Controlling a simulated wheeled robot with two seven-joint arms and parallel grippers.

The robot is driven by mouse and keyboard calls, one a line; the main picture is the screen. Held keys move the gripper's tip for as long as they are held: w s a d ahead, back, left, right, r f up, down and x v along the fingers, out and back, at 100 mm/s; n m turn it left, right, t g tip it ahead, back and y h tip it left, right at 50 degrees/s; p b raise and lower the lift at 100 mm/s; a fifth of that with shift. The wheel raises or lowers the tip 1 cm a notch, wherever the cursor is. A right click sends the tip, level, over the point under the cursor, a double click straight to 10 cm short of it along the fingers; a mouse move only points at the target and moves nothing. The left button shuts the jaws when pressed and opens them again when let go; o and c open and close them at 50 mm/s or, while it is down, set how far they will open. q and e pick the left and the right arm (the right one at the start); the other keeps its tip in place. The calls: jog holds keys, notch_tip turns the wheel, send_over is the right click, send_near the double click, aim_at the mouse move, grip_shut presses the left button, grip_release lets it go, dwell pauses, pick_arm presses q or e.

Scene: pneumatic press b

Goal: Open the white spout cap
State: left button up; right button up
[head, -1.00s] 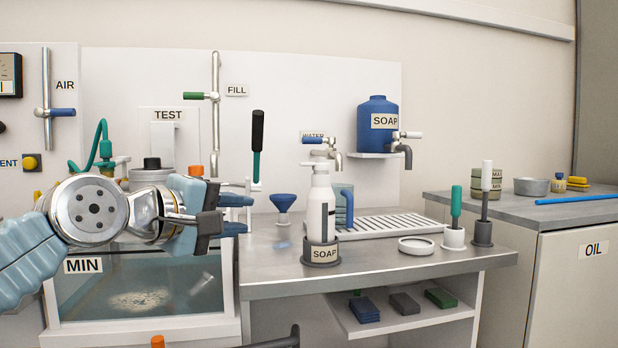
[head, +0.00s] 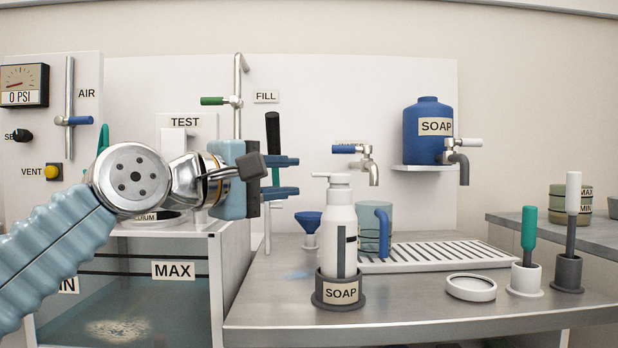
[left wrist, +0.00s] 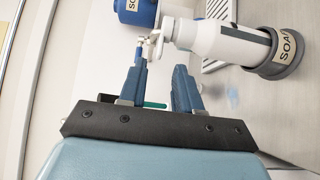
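A white soap bottle (head: 340,240) with a dark stripe stands upright in a dark ring holder (head: 341,292) labelled SOAP. Its white top with a short spout (head: 335,179) points left; I take this as the spout cap, though its lid detail is too small to tell. My left gripper (head: 296,177) is open and empty, left of the bottle top at about the same height in the picture. In the left wrist view the open blue fingers (left wrist: 162,68) are below the bottle's top (left wrist: 162,35), with no clear contact. My right gripper is not in view.
A blue funnel (head: 309,222) and a blue-handled mug (head: 375,228) stand close to the bottle. A drying rack (head: 430,257), a white ring dish (head: 471,288) and brushes in holders lie to the right. A blue soap tank (head: 428,140) and taps are behind. A water tank is at left.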

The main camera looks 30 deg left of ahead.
aim_at(331, 175)
pick_arm(q)
jog(key=x, duration=0.5)
jog(key=shift+w, duration=0.15)
grip_shut()
